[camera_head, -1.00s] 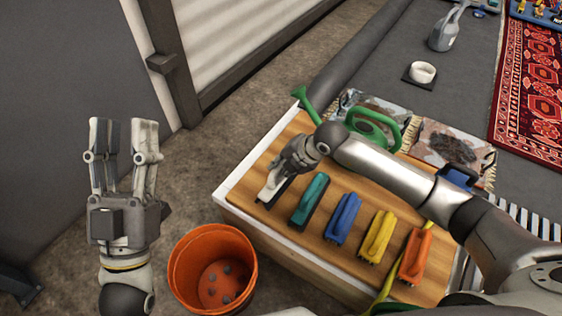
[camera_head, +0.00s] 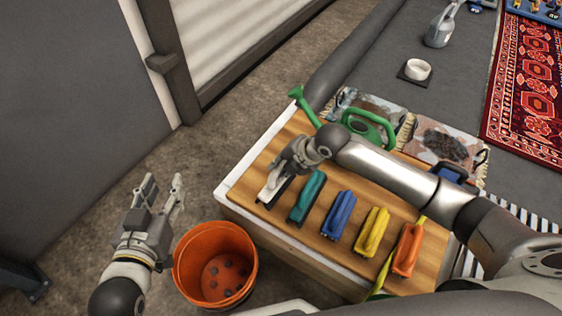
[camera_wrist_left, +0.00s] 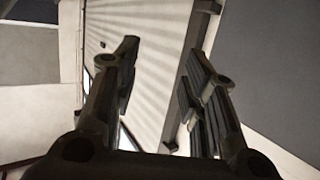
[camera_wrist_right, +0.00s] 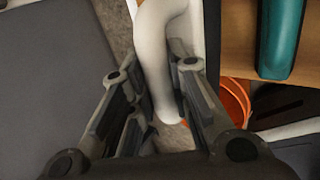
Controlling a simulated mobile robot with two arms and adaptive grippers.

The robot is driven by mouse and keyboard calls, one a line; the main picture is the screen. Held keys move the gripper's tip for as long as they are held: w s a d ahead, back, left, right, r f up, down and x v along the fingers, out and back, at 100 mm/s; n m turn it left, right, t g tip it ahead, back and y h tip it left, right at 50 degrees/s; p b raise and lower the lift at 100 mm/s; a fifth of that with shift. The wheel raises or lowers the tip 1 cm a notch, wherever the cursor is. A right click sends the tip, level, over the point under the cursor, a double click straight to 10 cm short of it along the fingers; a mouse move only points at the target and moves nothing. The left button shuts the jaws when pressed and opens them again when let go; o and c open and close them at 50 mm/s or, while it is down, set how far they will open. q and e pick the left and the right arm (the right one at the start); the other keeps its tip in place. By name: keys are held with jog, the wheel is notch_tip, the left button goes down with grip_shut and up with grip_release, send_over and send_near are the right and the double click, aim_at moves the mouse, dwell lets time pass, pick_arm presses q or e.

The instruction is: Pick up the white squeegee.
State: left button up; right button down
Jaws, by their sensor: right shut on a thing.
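The white squeegee (camera_head: 271,190) is at the left end of the row on the wooden table top (camera_head: 262,172). My right gripper (camera_head: 284,172) is shut on it from above. In the right wrist view, its white handle (camera_wrist_right: 153,55) passes between the fingers (camera_wrist_right: 155,115). The gripper hides part of the squeegee in the head view, and I cannot tell whether it touches the table. My left gripper (camera_head: 161,186) is open and empty, in the air left of the table. Its fingers (camera_wrist_left: 165,70) stand apart in the left wrist view.
Teal (camera_head: 306,196), blue (camera_head: 339,215), yellow (camera_head: 372,232) and orange (camera_head: 408,249) handled tools lie in a row right of the squeegee. A green watering can (camera_head: 370,128) stands behind them. An orange bucket (camera_head: 215,262) stands on the floor left of the table.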

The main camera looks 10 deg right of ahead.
jog(key=shift+s+r+p, duration=0.45)
jog(key=shift+r+p, duration=0.2)
jog(key=shift+s+r+p, duration=0.35)
jog(key=shift+s+p, duration=0.25)
jog(key=shift+p, duration=0.05)
jog(key=shift+s+r+p, duration=0.25)
jog(key=shift+s+p, duration=0.25)
jog(key=shift+s, duration=0.05)
pick_arm(q)
jog(key=s+a+f+g+y+p, duration=0.1)
jog(key=s+a+f+g+y, duration=0.15)
jog(key=s+f+g, duration=0.45)
jog(key=s+a+f+g+y+p, duration=0.1)
jog(key=s+a+f+g+p, duration=0.2)
jog(key=s, duration=0.6)
notch_tip(320, 180, down, 12)
jog(key=w+g+p, duration=0.1)
jog(key=shift+w+n+g+p, duration=0.25)
jog(key=shift+n+g+p, duration=0.05)
jog(key=shift+g+p, duration=0.1)
pick_arm(e)
jog(key=s+r, duration=0.3)
jog(key=s, duration=0.4)
pick_arm(q)
jog(key=shift+h, duration=0.25)
